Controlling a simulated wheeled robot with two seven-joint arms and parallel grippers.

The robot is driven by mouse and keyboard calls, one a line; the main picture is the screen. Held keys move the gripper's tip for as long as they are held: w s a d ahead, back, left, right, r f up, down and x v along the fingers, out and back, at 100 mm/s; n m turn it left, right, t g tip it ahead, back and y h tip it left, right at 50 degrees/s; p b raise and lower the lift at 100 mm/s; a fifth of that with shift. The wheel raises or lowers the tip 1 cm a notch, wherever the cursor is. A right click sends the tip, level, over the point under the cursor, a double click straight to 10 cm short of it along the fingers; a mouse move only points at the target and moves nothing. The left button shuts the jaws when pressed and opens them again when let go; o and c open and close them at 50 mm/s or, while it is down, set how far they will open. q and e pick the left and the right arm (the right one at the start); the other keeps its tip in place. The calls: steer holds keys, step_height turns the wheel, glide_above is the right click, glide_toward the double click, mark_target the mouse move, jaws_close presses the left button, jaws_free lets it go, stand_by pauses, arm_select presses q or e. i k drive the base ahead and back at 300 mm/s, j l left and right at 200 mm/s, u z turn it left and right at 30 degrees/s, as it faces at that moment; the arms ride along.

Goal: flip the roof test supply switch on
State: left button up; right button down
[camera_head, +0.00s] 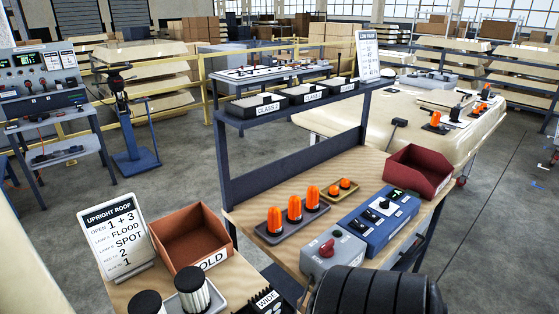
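A grey switch box (318,262) with a red rotary knob (327,247) stands on the wooden bench top at the lower middle. Small labels sit beside the knob, too small to read, so I cannot tell its position. A blue tester box (370,231) with a black dial, small switches and a small green display stands right behind it. I cannot tell by its lettering which switch is the roof test supply. Neither of my grippers can be made out in view. A dark ribbed form (375,292) covers the bottom edge in front of the grey box.
A red bin (420,172) is at the right. At the left are a brown bin (185,245) and an "UPRIGHT ROOF" card (112,230). A shelf (300,103) rises behind.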

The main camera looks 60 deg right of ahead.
mark_target(327, 250)
steer(key=z, duration=2.45)
